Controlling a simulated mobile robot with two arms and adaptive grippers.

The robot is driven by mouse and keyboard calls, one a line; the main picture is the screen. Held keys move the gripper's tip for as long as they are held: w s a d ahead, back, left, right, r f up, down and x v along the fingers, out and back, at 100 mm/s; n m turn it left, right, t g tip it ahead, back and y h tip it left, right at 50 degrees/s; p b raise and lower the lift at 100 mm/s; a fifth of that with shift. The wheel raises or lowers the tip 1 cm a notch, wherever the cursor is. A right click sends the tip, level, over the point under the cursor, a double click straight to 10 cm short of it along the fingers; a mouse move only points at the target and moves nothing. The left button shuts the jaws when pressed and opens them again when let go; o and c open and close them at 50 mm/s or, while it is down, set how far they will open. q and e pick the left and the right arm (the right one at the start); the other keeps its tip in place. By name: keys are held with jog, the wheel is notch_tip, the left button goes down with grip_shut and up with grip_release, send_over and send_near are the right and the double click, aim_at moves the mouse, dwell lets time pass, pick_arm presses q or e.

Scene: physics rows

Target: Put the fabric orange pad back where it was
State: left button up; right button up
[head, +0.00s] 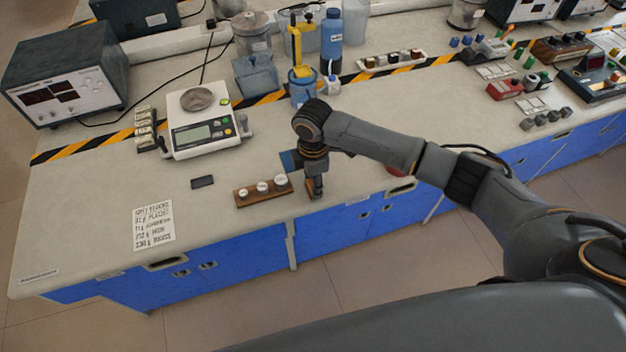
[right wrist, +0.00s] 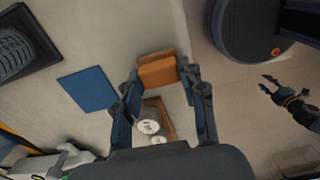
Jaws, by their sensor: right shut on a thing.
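The orange pad (right wrist: 158,70) is a flat orange-brown piece between the fingertips of my right gripper (right wrist: 162,82) in the right wrist view. That gripper is shut on it. In the head view my right gripper (head: 316,190) points down near the bench's front edge, just right of the wooden weight block. I cannot tell whether the pad touches the bench. My left gripper (right wrist: 272,88) shows at the right of the right wrist view, apart from the pad, fingers spread and empty.
A blue pad (right wrist: 87,90) lies flat on the bench beside my right gripper. A wooden block (head: 262,193) with white-topped weights stands to the left. A scale (head: 205,130) and a blue bottle (head: 331,40) stand behind.

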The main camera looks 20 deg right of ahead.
jog(key=shift+f, duration=0.15)
jog(key=o, duration=1)
notch_tip(320, 180, up, 12)
jog(key=shift+r+b, duration=0.25)
jog(key=shift+b, duration=0.3)
